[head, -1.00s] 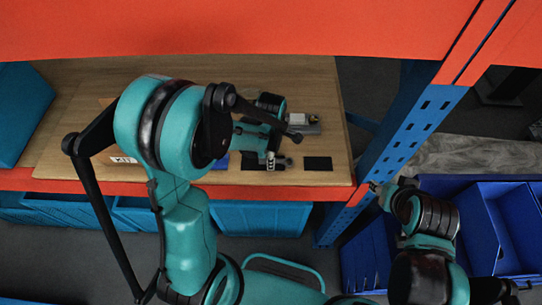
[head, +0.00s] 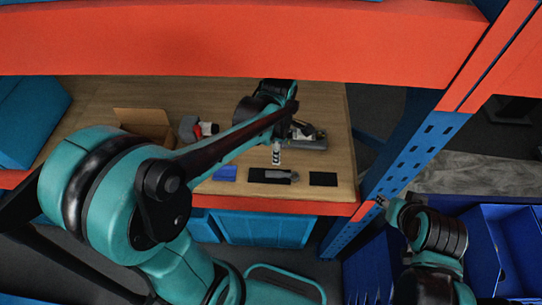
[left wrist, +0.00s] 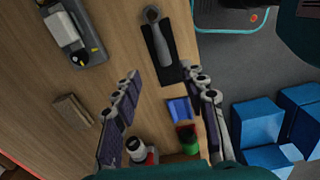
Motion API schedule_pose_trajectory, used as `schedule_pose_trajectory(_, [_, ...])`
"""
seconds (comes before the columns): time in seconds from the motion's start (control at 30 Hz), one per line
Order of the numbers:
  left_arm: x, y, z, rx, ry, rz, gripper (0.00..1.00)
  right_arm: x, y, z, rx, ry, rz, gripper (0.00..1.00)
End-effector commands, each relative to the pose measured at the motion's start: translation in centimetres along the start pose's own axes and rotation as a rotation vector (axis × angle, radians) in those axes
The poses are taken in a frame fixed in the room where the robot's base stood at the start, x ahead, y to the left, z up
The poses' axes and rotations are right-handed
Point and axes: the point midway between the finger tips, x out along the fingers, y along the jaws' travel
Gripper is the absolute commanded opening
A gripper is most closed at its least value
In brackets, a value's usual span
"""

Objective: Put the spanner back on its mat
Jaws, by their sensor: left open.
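The spanner (left wrist: 159,40), grey with a round end, lies on a dark mat (left wrist: 172,72) in the left wrist view. In the head view the spanner (head: 284,176) lies over the right part of the mat (head: 256,174). My left gripper (left wrist: 165,112) is open and empty, its fingers apart above the bench, with the spanner beyond the fingertips. In the head view the left gripper (head: 276,154) shows just behind the mat, partly hidden by its arm.
An empty dark mat (head: 323,179) lies to the right and a blue pad (head: 225,174) to the left. A grey device (head: 308,138) stands behind. A cardboard box (head: 143,123) is farther left. An orange shelf beam (head: 230,42) crosses above; a blue post (head: 408,150) stands right.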

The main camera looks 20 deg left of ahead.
Motion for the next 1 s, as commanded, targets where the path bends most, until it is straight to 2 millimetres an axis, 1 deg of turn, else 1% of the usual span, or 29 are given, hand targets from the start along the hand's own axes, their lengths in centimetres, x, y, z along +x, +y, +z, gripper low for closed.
schedule_pose_trajectory(0.07, [-1.2,-0.9,-0.5,0.137,-0.009,0.047,0.43,0.0,0.0,0.0,0.000,0.000,0.000,0.40])
schedule_pose_trajectory(0.17, [-3.0,-2.4,-1.4,0.412,-0.005,0.144,0.43,0.0,0.0,0.0,0.000,0.000,0.000,0.40])
schedule_pose_trajectory(0.3, [-5.1,-4.8,-2.7,0.869,0.066,0.303,0.43,0.0,0.0,0.0,0.000,0.000,0.000,0.40])
schedule_pose_trajectory(0.4, [-6.0,-6.3,-3.5,1.168,0.159,0.398,0.43,0.0,0.0,0.0,0.000,0.000,0.000,0.40])
schedule_pose_trajectory(0.53, [-6.4,-7.7,-4.1,1.469,0.294,0.478,0.43,0.0,0.0,0.0,0.000,0.000,0.000,0.40])
schedule_pose_trajectory(0.6, [-6.5,-8.1,-4.4,1.578,0.354,0.501,0.43,0.0,0.0,0.0,0.000,0.000,0.000,0.40])
schedule_pose_trajectory(0.7, [-6.6,-8.5,-4.6,1.673,0.410,0.517,0.43,0.0,0.0,0.0,0.000,0.000,0.000,0.40])
schedule_pose_trajectory(0.8, [-6.6,-8.5,-4.6,1.708,0.432,0.522,0.43,0.0,0.0,0.0,0.000,0.000,0.000,0.40])
schedule_pose_trajectory(1.0, [-6.6,-8.5,-4.6,1.711,0.433,0.521,0.43,0.0,0.0,0.0,0.000,0.000,0.000,0.40])
